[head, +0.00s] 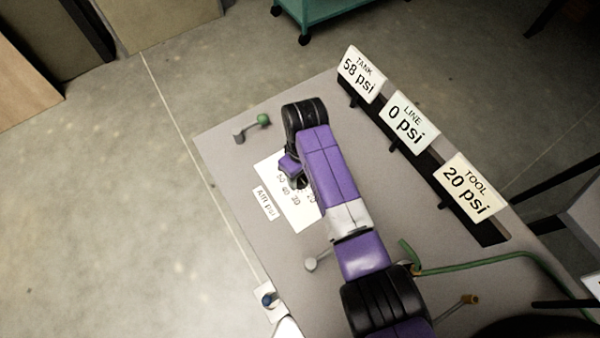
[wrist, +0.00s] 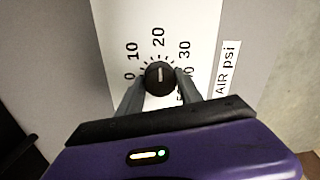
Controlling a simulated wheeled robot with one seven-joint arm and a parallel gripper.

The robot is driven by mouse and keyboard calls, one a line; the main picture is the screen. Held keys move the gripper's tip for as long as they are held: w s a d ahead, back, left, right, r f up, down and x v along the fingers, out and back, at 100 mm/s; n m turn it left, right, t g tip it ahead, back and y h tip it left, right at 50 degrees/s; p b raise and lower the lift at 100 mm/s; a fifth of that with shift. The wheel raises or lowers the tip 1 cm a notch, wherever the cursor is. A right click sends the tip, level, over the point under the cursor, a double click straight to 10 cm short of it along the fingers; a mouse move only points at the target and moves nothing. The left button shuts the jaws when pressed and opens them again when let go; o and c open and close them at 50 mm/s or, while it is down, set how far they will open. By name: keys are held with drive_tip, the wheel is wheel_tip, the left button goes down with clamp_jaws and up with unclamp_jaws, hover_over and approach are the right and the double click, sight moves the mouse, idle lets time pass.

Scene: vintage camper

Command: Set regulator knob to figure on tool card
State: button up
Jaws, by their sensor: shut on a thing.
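The regulator knob (wrist: 160,78) is a round black dial with a white pointer line, on a white scale plate (wrist: 110,30) that also shows in the head view (head: 300,215). The pointer points up in the wrist view, at about the 20 mark. My gripper (wrist: 160,86) is shut on the knob, one finger on each side. In the head view my gripper (head: 292,170) and arm hide the knob and part of the scale. The tool card (head: 468,190) reads 20 psi.
The tank card (head: 361,75) reads 58 psi and the line card (head: 408,122) 0 psi. A green-tipped lever (head: 252,128) stands at the panel's upper left, a grey-ended lever (head: 317,262) below the scale. A green hose (head: 480,262) runs right. An "AIR psi" label (wrist: 227,68) flanks the scale.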

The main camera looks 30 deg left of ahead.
idle(0.4)
drive_tip(key=o, duration=1.4)
drive_tip(key=shift+c, duration=0.2)
drive_tip(key=shift+r, duration=0.1)
drive_tip(key=r, duration=0.7)
drive_tip(key=shift+w+r+b, duration=0.2)
drive_tip(key=shift+r+b, duration=0.15)
drive_tip(key=shift+b, duration=0.05)
